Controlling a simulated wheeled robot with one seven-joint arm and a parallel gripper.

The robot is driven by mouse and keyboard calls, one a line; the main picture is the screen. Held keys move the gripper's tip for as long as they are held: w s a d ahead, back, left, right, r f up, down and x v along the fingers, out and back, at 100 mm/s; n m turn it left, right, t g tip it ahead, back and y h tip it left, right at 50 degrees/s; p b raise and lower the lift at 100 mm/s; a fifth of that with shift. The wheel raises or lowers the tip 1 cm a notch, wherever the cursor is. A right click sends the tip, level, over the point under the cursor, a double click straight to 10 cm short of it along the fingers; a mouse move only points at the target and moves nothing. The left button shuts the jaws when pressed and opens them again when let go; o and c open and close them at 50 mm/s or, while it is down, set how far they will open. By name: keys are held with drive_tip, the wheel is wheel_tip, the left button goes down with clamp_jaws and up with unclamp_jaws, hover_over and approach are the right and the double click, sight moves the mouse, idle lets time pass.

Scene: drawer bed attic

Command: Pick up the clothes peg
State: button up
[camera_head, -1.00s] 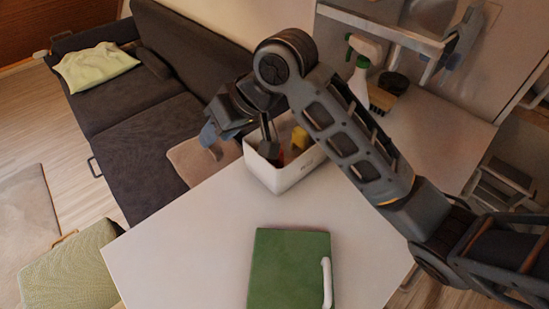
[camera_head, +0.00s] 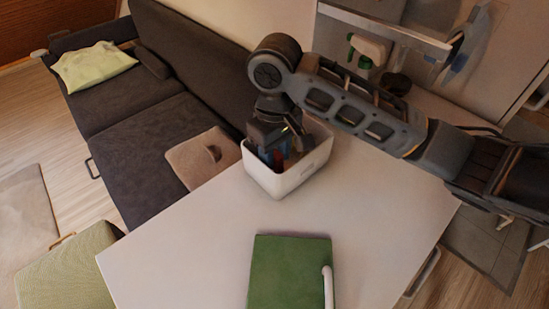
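A white open bin (camera_head: 280,184) stands on the white table near its far left edge. My gripper (camera_head: 277,155) points down into the bin's opening, and its fingers are partly hidden by the front wall. Small blue and red or orange bits show around the fingers inside the bin. I cannot make out a clothes peg among them. Whether the fingers are open, shut or holding something is too small and dark to tell.
A green board or folder (camera_head: 288,272) with a white handle-like piece lies at the table's front. A dark sofa (camera_head: 150,120) with a pale cushion (camera_head: 92,66) is at left. A spray bottle (camera_head: 368,50) stands behind my arm. The middle of the table (camera_head: 215,240) is clear.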

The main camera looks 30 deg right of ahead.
drive_tip(key=shift+f, duration=1.45)
drive_tip(key=shift+a, duration=0.1)
drive_tip(key=shift+c, duration=0.2)
